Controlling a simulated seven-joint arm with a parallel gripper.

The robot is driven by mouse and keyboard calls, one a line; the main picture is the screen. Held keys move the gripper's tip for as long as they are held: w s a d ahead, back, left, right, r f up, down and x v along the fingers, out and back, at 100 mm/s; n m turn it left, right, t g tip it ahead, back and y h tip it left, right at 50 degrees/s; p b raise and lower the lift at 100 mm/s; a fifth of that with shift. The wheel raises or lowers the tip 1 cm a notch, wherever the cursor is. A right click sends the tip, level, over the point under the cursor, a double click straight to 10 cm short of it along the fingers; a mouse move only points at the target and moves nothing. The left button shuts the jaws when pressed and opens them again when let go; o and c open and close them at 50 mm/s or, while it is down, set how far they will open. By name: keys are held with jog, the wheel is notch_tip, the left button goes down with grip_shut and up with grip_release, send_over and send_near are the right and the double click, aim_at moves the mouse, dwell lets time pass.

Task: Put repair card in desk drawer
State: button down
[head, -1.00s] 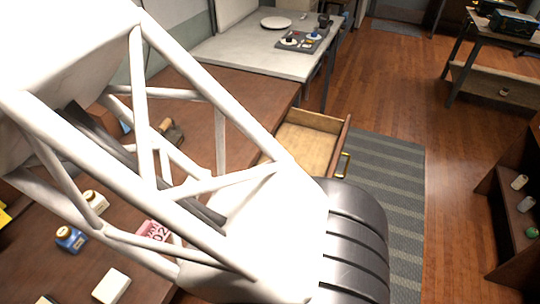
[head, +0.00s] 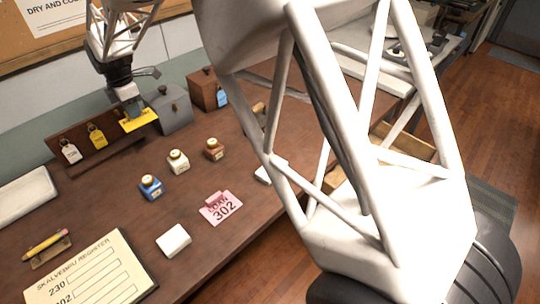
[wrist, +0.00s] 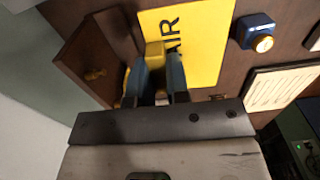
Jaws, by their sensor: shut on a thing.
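The yellow repair card (head: 139,121) is in my gripper (head: 126,98), above the back left of the brown desk (head: 110,205), close in front of the tag rack. In the wrist view the card (wrist: 205,55) lies flat beyond my blue fingers (wrist: 154,78), with the letters "AIR" showing. The fingers are shut on a yellow part at its near edge. The desk drawer (head: 412,146) is open at the desk's right side, far from my gripper. My own arm hides most of it.
A tag rack (head: 65,145), grey box (head: 170,110) and wooden box (head: 207,88) stand close to the gripper. Several ink bottles, a pink loan card (head: 220,208), a white block (head: 174,241) and a register (head: 90,275) lie on the desk.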

jog(key=w+d, duration=0.5)
jog(key=d, duration=0.9)
jog(key=w+d, duration=0.6)
jog(key=d, duration=0.8)
jog(key=w+d, duration=0.5)
jog(key=d, duration=0.9)
jog(key=s+d, duration=0.3)
jog(key=d, duration=1.1)
jog(key=s+d, duration=0.2)
jog(key=d, duration=1.2)
jog(key=s+d, duration=0.3)
jog(key=d, duration=1.1)
notch_tip(320, 180, down, 20)
jog(key=shift+d+r, duration=0.2)
jog(key=shift+d, duration=0.1)
jog(key=shift+s+f, duration=0.1)
jog(key=shift+f, duration=3)
